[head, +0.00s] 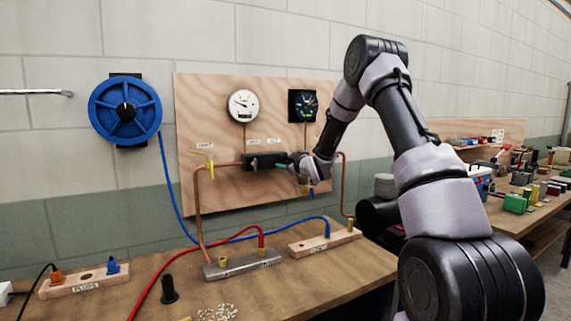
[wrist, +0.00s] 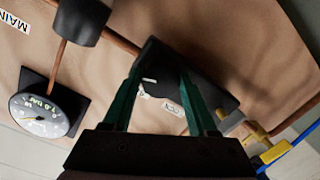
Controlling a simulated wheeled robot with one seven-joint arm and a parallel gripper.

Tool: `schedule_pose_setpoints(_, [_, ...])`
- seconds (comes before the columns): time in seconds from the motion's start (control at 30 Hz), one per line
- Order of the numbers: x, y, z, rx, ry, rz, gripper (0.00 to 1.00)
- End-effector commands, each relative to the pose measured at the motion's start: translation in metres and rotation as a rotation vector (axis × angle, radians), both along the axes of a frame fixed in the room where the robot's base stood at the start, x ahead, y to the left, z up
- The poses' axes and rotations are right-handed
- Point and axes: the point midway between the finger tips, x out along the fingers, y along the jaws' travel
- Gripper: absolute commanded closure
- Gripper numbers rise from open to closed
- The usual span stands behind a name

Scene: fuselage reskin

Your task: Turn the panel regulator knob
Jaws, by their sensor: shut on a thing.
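The panel regulator is a black block (head: 262,161) on the copper pipe of the plywood board. Its knob (wrist: 158,74) is black with a white mark and shows between my green fingers in the wrist view. My gripper (wrist: 162,62) is shut on the knob, one finger on each side. In the head view my gripper (head: 284,165) reaches the block's right part from the right, and its hand hides the knob there. A white round gauge (head: 243,105) and a black square gauge (head: 303,105) sit above; a gauge (wrist: 40,115) also shows in the wrist view.
A yellow valve handle (head: 205,160) is on the pipe left of the block. A blue hose reel (head: 125,110) hangs on the wall. The bench (head: 130,285) below holds hoses, a grey manifold (head: 242,264) and wooden plug blocks (head: 325,241).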

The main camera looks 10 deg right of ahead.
Motion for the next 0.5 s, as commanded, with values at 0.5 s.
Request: schedule_pose_setpoints(0.5, [-0.0004,-0.0003,-0.0010,-0.031,-0.008,-0.001,0.97])
